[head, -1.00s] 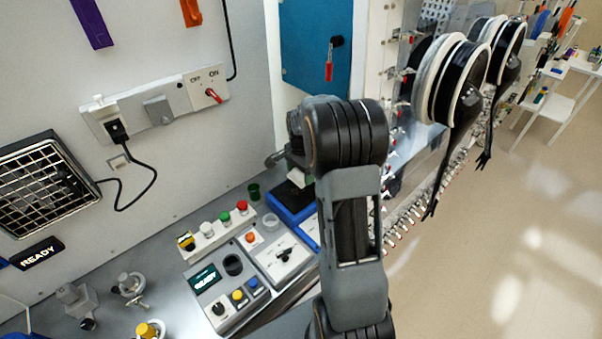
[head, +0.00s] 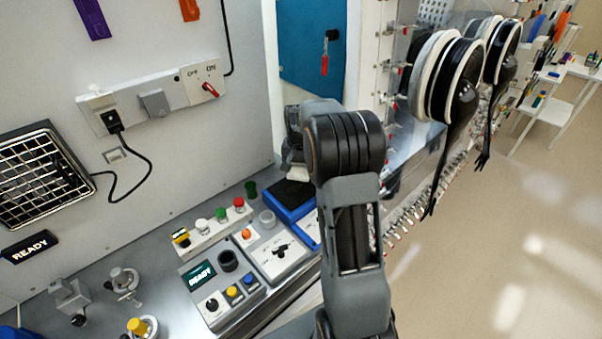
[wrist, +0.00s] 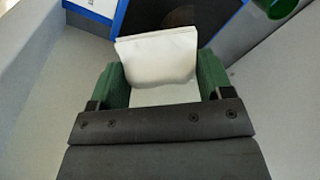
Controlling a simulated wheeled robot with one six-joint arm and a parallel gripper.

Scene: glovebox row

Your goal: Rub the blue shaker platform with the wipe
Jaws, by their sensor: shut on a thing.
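The blue shaker platform (head: 305,212) with its dark top pad sits on the grey bench, partly hidden behind my arm in the head view. In the wrist view its blue edge and dark pad (wrist: 160,15) show at the top. My gripper (wrist: 155,82) has green fingers and is shut on a folded white wipe (wrist: 157,55). In the wrist view the wipe overlaps the platform's near edge; I cannot tell whether they touch. In the head view the wipe (head: 294,157) shows as a small white patch beyond the dark pad, near the wall.
A green cup (head: 251,189) stands left of the platform. A row of coloured buttons (head: 221,214) and a control box (head: 278,254) are in front. The wall (head: 200,50) is close behind. Glovebox ports (head: 450,80) are at the right.

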